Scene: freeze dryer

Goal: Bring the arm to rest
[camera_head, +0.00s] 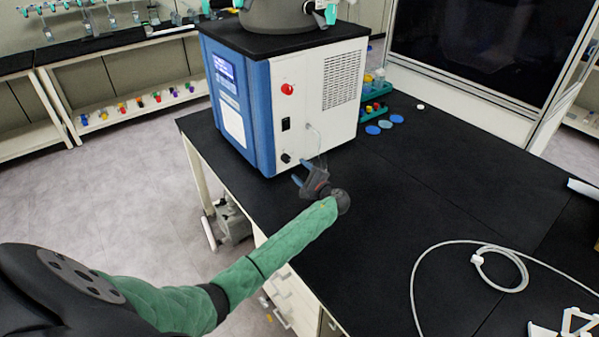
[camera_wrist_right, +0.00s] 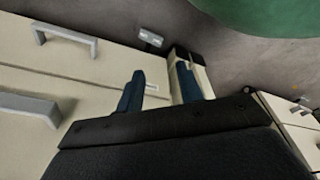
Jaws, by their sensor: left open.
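My left arm in its green sleeve reaches from the lower left over the black bench top. My left gripper (camera_head: 301,173) is open, with its two blue fingers apart and nothing seen between them. It is close to the lower front corner of the blue and white freeze dryer (camera_head: 316,100), near a black knob (camera_head: 286,158); I cannot tell whether it touches. My right gripper (camera_wrist_right: 159,88) shows only in the right wrist view. Its blue fingers are apart and empty, in front of pale drawer fronts with grey handles (camera_wrist_right: 66,38).
The black bench (camera_head: 370,220) has free room right of the arm. A white cable (camera_head: 482,243) lies coiled there. Blue discs (camera_head: 373,130) and a small green rack (camera_head: 374,111) are right of the dryer. A glass-fronted cabinet (camera_head: 480,50) stands behind. Drawers are below the bench.

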